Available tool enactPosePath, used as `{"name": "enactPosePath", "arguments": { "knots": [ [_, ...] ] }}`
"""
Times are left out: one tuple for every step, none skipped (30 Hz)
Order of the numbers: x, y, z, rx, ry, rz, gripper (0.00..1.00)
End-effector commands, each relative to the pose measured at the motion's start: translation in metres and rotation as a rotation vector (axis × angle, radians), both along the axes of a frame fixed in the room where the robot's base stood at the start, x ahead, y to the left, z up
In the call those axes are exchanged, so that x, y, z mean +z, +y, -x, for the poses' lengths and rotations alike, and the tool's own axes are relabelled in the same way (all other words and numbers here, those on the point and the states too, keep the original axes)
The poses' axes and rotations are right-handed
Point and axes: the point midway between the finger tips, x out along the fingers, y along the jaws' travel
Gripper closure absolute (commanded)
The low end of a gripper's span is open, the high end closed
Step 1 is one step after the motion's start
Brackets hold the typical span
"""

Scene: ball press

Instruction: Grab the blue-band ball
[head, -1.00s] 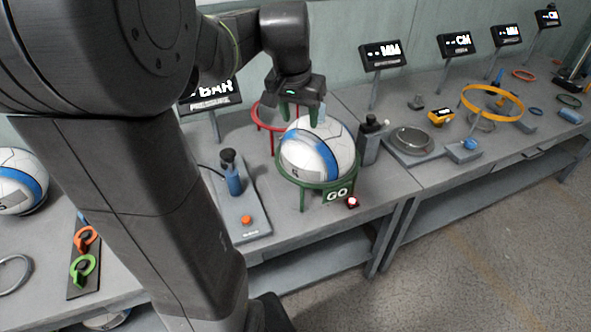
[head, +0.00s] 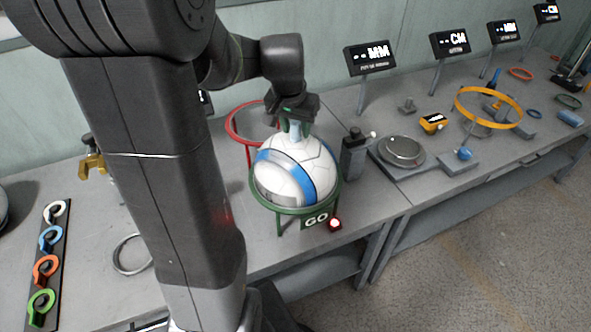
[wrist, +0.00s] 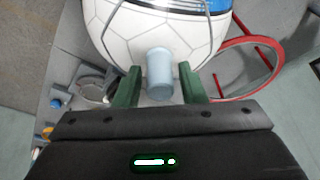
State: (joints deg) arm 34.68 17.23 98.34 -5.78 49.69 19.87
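The white ball with a blue band (head: 290,170) sits in a green ring stand marked GO (head: 315,208) in the head view. A pale blue cylindrical knob (wrist: 160,72) stands up at the ball's top, with thin grey loops running over the ball in the wrist view (wrist: 125,30). My gripper (head: 296,126) is directly above the ball, pointing down. In the wrist view its green fingers (wrist: 160,84) are open on either side of the knob, with a visible gap on each side. How the knob joins the ball cannot be told.
A red ring stand (head: 238,135) is close behind the ball. A dark bottle-like device (head: 354,158) and a round-plate scale (head: 402,150) stand to the right. Coloured hooks (head: 46,270) lie far left. My arm hides part of the bench.

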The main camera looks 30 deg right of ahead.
Motion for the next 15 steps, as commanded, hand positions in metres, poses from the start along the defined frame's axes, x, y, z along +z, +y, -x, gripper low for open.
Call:
{"name": "enactPosePath", "arguments": {
  "knots": [
    [0.0002, 0.0000, 0.0000, 0.000, 0.000, 0.000, 0.73],
    [0.0002, 0.0000, 0.0000, 0.000, 0.000, 0.000, 0.79],
    [0.0002, 0.0000, 0.0000, 0.000, 0.000, 0.000, 0.87],
    [0.0003, 0.0000, 0.0000, 0.000, 0.000, 0.000, 0.93],
    [0.0003, 0.0000, 0.0000, 0.000, 0.000, 0.000, 0.99],
    [0.0003, 0.0000, 0.0000, 0.000, 0.000, 0.000, 1.00],
    [0.0003, 0.0000, -0.0001, 0.000, 0.000, 0.000, 1.00],
    [0.0003, 0.0000, -0.0001, 0.000, 0.000, 0.000, 1.00],
    [0.0004, 0.0000, -0.0001, 0.000, 0.000, 0.000, 1.00],
    [0.0004, 0.0000, -0.0001, 0.000, 0.000, 0.000, 1.00],
    [0.0012, -0.0003, -0.0004, 0.001, -0.001, 0.002, 1.00],
    [0.0013, -0.0003, -0.0004, 0.001, -0.001, 0.002, 1.00],
    [0.0013, -0.0003, -0.0004, 0.001, -0.001, 0.002, 1.00],
    [0.0013, -0.0003, -0.0004, 0.001, -0.001, 0.002, 1.00],
    [0.0013, -0.0003, -0.0004, 0.001, -0.001, 0.002, 1.00]
  ]
}}
